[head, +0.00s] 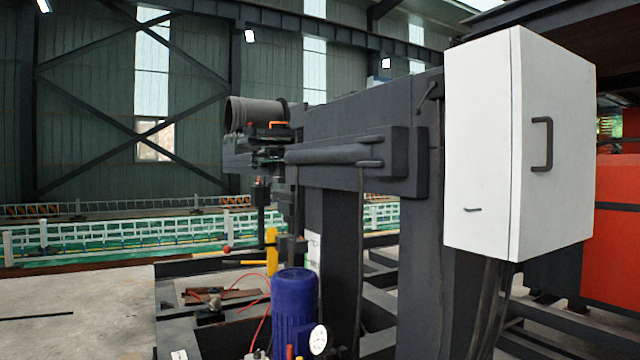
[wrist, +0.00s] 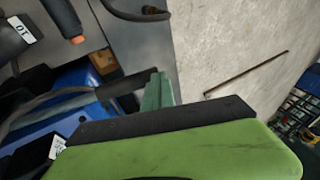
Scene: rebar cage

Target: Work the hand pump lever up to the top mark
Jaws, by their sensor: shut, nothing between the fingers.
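A blue cylinder (head: 294,305) with a round white gauge (head: 318,339) stands low in the middle of the head view. A yellow upright piece (head: 271,250) and a small red knob (head: 226,248) show behind it. I cannot tell surely which part is the pump lever, and no top mark is legible. In the wrist view a dark bar with an orange end (wrist: 76,40) is at upper left, near a white label (wrist: 22,30). My gripper (wrist: 157,80) appears shut and empty in the wrist view, apart from that bar. My gripper is not clearly visible in the head view.
A white cabinet (head: 480,150) hangs on a dark steel frame (head: 420,200) at right. Red hoses (head: 262,325) run beside the blue cylinder. Bare concrete floor (head: 80,310) is open at left. A thin rod (wrist: 245,75) lies on the floor.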

